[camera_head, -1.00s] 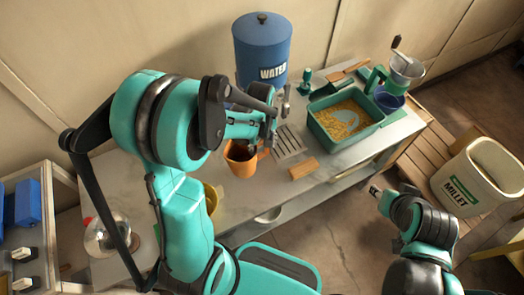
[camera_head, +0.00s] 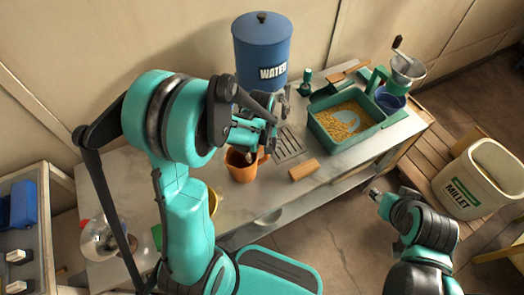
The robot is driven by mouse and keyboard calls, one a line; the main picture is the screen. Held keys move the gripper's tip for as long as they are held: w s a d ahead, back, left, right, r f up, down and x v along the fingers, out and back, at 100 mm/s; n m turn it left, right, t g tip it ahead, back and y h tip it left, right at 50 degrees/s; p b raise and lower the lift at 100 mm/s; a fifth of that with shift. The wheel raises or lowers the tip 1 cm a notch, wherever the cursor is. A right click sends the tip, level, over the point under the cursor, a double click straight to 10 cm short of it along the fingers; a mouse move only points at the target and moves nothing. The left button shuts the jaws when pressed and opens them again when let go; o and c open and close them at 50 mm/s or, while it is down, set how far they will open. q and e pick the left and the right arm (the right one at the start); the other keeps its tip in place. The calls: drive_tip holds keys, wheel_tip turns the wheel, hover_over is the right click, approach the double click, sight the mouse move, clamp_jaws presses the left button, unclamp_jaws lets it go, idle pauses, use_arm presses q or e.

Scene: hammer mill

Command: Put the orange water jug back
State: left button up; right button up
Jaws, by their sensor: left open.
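The orange water jug (camera_head: 241,169) stands upright on the table, left of the slotted drain grate (camera_head: 289,147). Its handle points right, and its top is partly covered by my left gripper. My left gripper (camera_head: 262,152) is open, just above and behind the jug's rim and handle side; I cannot tell whether it touches the jug. The blue water barrel (camera_head: 261,48) stands behind the grate. My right gripper (camera_head: 376,194) is off the table's front edge, away from the jug, and its fingers are too small to read.
A green tray of grain (camera_head: 347,121) and a hand mill (camera_head: 405,70) stand on the right. A wooden block (camera_head: 304,169) lies right of the jug. A metal and glass item (camera_head: 98,240) sits at left. A millet bin (camera_head: 481,180) stands on the right.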

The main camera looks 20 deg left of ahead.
use_arm(q)
drive_tip(key=r+p, duration=0.4)
drive_tip(key=r, duration=0.8)
drive_tip(key=shift+s+r, duration=0.15)
drive_tip(key=shift+s, duration=0.05)
drive_tip(key=s+d+r+m+t, duration=0.2)
drive_tip(key=s+r+m+t, duration=0.5)
drive_tip(key=s+r+m, duration=0.1)
drive_tip(key=shift+s+r+m, duration=0.35)
drive_tip(key=shift+s+m, duration=0.55)
drive_tip(key=shift+s, duration=0.2)
